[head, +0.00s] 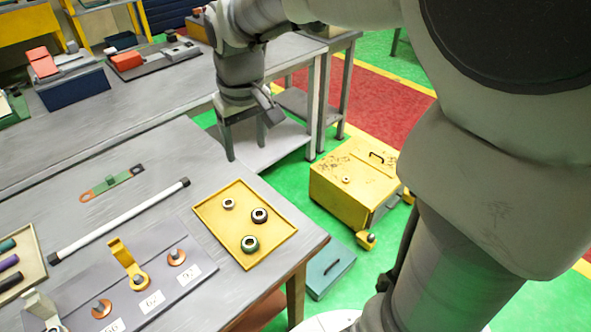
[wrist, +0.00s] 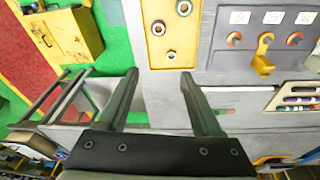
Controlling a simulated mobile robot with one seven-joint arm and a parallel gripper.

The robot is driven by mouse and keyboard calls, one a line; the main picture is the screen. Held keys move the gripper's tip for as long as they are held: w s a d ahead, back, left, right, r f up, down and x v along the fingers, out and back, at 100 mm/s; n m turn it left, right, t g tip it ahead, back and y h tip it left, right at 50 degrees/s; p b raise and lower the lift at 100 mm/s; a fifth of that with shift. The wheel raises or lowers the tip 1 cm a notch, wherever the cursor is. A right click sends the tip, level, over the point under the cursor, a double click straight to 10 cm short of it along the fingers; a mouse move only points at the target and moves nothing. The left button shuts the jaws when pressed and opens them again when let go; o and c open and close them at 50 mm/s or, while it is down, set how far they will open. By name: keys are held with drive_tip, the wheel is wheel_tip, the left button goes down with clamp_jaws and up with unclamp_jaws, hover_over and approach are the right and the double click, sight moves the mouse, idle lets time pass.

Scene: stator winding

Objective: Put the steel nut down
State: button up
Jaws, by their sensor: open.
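The steel nut (head: 228,203) is the small silver ring in the yellow tray (head: 207,228) at the near table's right end. In the wrist view it appears as the nut (wrist: 171,55) closest to my fingers. A dark-rimmed nut (head: 260,215) and a green-rimmed nut (head: 250,243) lie in the same tray, apart from it. My gripper (head: 247,135) is open and empty, pointing down beyond the tray. In the wrist view my gripper's (wrist: 160,75) two fingers are spread, with nothing between them.
A grey board (head: 185,290) with labelled pegs and a yellow hook (head: 128,262) stands left of the tray. A white rod (head: 120,220) and a green link (head: 112,184) lie behind it. A yellow cart (head: 350,178) and teal box (head: 328,268) are on the floor at right.

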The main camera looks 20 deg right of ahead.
drive_tip(key=s+d+r+m+t, duration=0.1)
drive_tip(key=s+d, duration=0.1)
drive_tip(key=s, duration=0.6)
drive_tip(key=s+d+r+m+t, duration=0.1)
drive_tip(key=s+d+r+t, duration=0.1)
drive_tip(key=s, duration=0.6)
drive_tip(key=shift+s+d+r+m, duration=0.2)
drive_tip(key=shift+d+m, duration=0.1)
drive_tip(key=shift+d, duration=0.1)
drive_tip(key=shift+a, duration=0.1)
